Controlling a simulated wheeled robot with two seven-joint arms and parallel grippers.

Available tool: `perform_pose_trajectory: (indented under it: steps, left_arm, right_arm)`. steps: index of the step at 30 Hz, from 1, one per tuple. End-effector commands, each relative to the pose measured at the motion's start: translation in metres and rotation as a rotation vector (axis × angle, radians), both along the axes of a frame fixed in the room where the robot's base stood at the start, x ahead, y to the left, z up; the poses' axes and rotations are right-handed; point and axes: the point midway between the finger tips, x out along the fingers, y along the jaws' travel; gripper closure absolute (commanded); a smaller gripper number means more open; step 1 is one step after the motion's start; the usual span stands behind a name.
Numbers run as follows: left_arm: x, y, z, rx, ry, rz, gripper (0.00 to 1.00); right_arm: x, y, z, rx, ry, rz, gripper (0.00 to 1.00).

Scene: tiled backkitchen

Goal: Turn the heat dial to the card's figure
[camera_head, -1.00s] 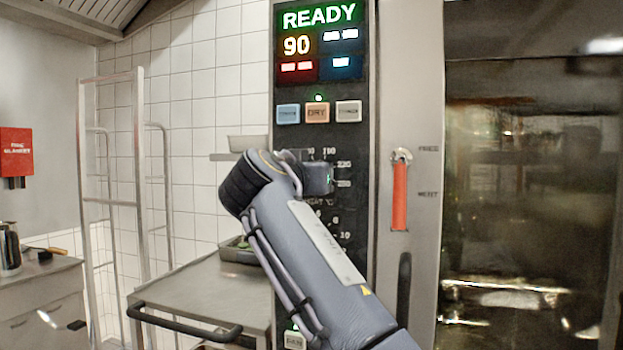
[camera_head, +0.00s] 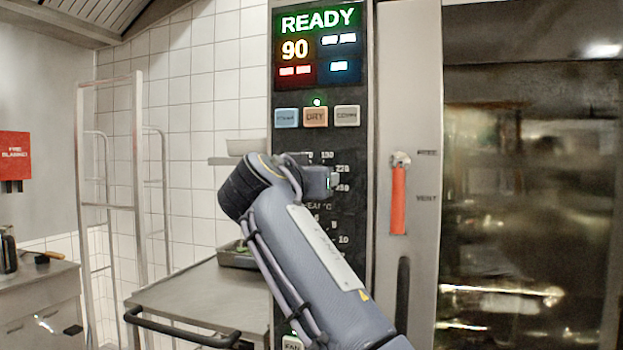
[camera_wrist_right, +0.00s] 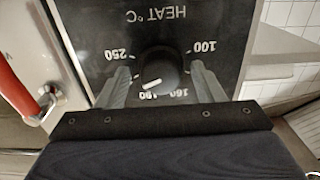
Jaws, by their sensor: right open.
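The round black heat dial (camera_wrist_right: 166,62) shows in the right wrist view, upside down, under the "HEAT °C" lettering. Its white pointer mark lies close to the figure that seems to read 190. The 250 and 100 figures are at either side. My right gripper (camera_wrist_right: 160,70) is open, one finger on each side of the dial; I cannot tell whether they touch it. In the head view my right arm (camera_head: 310,250) covers the dial and the fingers. No card is visible in these frames. My left gripper is out of view.
The oven's lit display (camera_head: 318,45) reads READY and 90, above several mode buttons (camera_head: 316,117). A red door handle (camera_head: 398,200) is right of the panel, beside the glass door (camera_head: 530,200). A steel trolley (camera_head: 190,298) and rack (camera_head: 137,190) stand left.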

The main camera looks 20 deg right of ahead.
Motion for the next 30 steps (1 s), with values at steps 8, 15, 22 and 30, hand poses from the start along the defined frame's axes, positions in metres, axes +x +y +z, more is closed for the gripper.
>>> perform_pose_trajectory:
  steps: [8, 15, 22, 30]
  left_arm:
    - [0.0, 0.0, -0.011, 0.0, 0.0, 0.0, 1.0]
    - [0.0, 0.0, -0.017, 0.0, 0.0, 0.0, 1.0]
    - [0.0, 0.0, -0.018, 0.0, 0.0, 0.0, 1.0]
    - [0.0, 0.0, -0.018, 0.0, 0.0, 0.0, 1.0]
  right_arm:
    - [-0.027, 0.02, -0.002, -0.001, -0.002, 0.005, 0.39]
    - [-0.057, 0.039, -0.001, -0.001, -0.002, 0.002, 0.39]
    - [-0.065, 0.043, 0.0, 0.0, -0.001, -0.001, 0.39]
    - [-0.064, 0.043, 0.0, -0.001, -0.001, -0.001, 0.39]
